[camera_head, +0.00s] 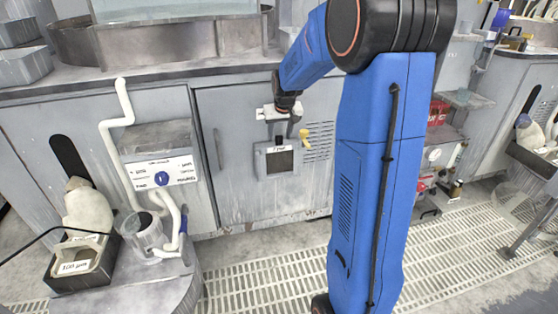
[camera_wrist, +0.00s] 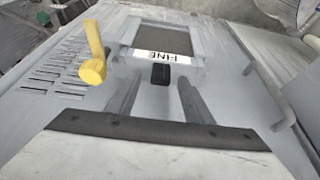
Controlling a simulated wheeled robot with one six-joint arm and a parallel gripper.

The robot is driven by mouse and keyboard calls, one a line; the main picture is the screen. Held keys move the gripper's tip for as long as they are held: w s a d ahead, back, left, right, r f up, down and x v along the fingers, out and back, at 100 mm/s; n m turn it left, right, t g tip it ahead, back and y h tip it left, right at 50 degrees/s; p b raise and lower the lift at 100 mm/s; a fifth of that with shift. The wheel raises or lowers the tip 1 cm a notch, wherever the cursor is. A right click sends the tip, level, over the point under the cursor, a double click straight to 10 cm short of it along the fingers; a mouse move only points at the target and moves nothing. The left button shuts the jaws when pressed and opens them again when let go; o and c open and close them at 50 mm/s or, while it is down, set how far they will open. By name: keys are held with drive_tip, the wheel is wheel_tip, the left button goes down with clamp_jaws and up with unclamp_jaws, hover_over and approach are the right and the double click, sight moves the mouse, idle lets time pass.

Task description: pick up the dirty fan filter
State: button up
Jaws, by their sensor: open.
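The fan filter appears to be the dark grey-brown square panel (camera_head: 280,162) set in a pale frame on the grey cabinet door. It also shows at the top of the wrist view (camera_wrist: 163,40), with a white "FINE" label (camera_wrist: 162,57) on its near edge. A small black tab (camera_wrist: 160,75) sticks out by the label. My gripper (camera_wrist: 157,88) is open and empty, its two grey fingers pointing toward the frame, one to each side of the tab in the picture. In the head view my gripper (camera_head: 279,132) is just above the frame; its fingertips are hard to make out.
A yellow knob (camera_head: 304,134) and vent slots (camera_head: 319,150) lie beside the frame. A white pipe (camera_head: 120,130) and a control panel (camera_head: 160,173) stand to the left. A round stand (camera_head: 160,290) holds a clear cup (camera_head: 143,232). The grated floor (camera_head: 275,280) in front is clear.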

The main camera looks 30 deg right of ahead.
drive_tip(key=shift+x, duration=0.95)
drive_tip(key=shift+s, duration=0.1)
clamp_jaws()
drive_tip(key=shift+r, duration=0.2)
